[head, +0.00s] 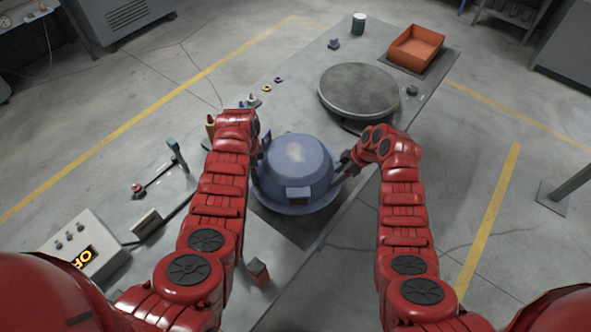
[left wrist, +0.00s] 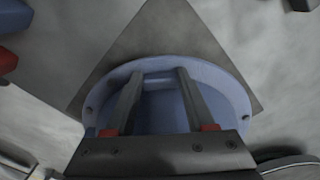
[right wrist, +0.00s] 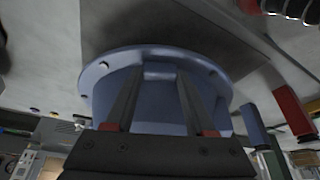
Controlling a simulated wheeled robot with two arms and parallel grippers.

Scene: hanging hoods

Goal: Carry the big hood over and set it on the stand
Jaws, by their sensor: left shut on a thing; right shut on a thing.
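The big hood (head: 297,160) is a blue-grey dome with a wide flange, above or on a dark square mat on the table; I cannot tell if it touches. My left gripper (head: 262,150) is shut on its left side, and my right gripper (head: 347,165) is shut on its right side. In the left wrist view the left fingers (left wrist: 158,100) reach onto the hood (left wrist: 215,88). In the right wrist view the right fingers (right wrist: 158,100) reach onto the hood (right wrist: 100,85). The stand (head: 358,90), a round grey disc, is behind the hood to the right.
An orange tray (head: 415,48) sits on a dark mat at the far end. A green cup (head: 359,22), a purple piece (head: 334,44) and a small dark knob (head: 411,91) stand near the stand. A control box (head: 85,250) and tools lie at the left. Small pieces line the left edge.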

